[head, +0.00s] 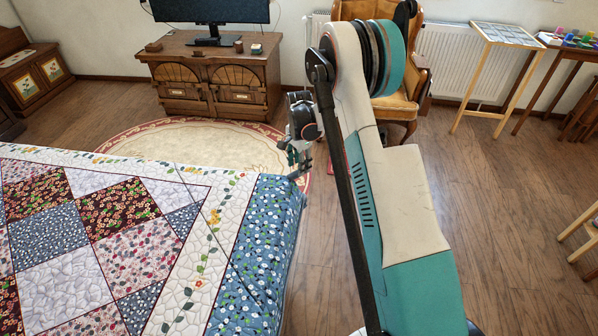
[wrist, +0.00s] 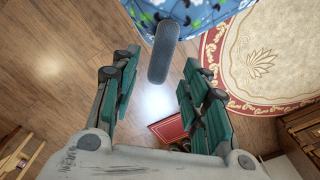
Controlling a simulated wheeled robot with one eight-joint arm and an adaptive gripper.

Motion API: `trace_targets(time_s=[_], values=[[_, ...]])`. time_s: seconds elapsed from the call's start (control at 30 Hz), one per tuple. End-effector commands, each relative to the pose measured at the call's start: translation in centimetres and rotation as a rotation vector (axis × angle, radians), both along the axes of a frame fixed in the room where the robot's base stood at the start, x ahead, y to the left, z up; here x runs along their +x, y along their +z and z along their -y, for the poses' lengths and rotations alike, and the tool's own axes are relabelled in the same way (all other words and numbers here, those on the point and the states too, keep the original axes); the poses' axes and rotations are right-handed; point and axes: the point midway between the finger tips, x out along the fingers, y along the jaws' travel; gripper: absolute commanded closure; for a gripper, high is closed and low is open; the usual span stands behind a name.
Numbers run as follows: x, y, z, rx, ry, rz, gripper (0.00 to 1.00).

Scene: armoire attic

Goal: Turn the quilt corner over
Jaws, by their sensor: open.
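The patchwork quilt (head: 215,245) with a blue floral border lies flat over a bed at the left in the head view. Its corner reaches out near my gripper (head: 297,158). In the wrist view the blue floral quilt edge (wrist: 205,14) shows at the top. A grey, rounded tab-like piece (wrist: 160,55) sticks out from it, between the two green-padded fingers. My gripper is open, with a gap visible on both sides of the piece. Whether a finger touches it I cannot tell.
A round cream rug (head: 200,140) lies beyond the bed. A wooden cabinet (head: 215,85) with a monitor stands behind it, and an armchair (head: 405,100) at the back. A red flat object (wrist: 170,127) lies on the floor below.

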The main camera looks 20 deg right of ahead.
Motion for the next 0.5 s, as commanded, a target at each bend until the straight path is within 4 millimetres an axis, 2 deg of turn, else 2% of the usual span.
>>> trace_targets(time_s=[0.03,0.2,0.5], values=[[0.0,-0.9,0.0,0.0,0.0,0.0,0.58],[0.0,-2.1,0.0,0.0,0.0,0.0,0.58],[0.0,-2.3,0.0,0.0,0.0,0.0,0.58]])
